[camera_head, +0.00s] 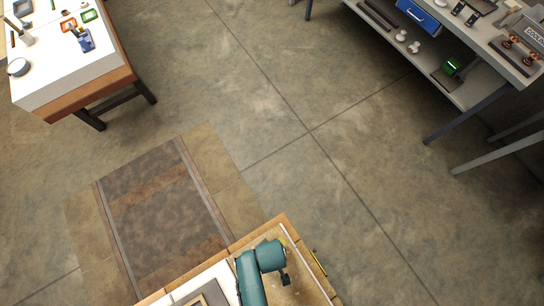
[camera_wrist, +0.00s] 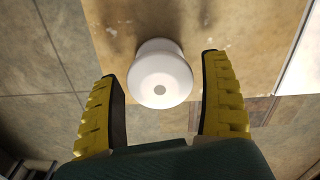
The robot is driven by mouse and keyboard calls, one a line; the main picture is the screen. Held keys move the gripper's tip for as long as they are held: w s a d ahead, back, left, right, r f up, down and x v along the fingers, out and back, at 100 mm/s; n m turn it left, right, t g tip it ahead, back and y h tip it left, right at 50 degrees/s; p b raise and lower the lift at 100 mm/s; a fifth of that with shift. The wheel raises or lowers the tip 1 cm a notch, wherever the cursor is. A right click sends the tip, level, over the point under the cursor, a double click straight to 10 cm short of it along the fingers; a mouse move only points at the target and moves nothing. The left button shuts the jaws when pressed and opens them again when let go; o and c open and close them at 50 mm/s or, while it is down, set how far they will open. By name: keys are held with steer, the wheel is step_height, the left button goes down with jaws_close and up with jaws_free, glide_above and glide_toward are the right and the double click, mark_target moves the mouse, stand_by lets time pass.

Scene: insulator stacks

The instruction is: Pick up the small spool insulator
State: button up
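A small white spool insulator (camera_wrist: 160,78) shows in the wrist view, its round end with a grey centre hole facing the camera. It stands out against a tan, worn surface (camera_wrist: 240,22). My gripper (camera_wrist: 160,68) is open, with one yellow ridged finger on each side of the spool in the picture. Gaps show on both sides, and neither finger appears to touch it. How far the fingertips are from it in depth I cannot tell. In the head view my teal arm is over the bench (camera_head: 312,285) at the bottom, and this spool is not discernible there.
A white-topped table (camera_head: 60,72) with small items stands at the upper left. A grey shelf unit (camera_head: 470,95) at the upper right holds a blue bin (camera_head: 418,15), small white pieces (camera_head: 402,36) and a green-lit box (camera_head: 452,66). Open floor (camera_head: 340,150) lies between.

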steer(key=c, duration=1)
step_height(320, 180, up, 10)
steer(key=shift+p, duration=1)
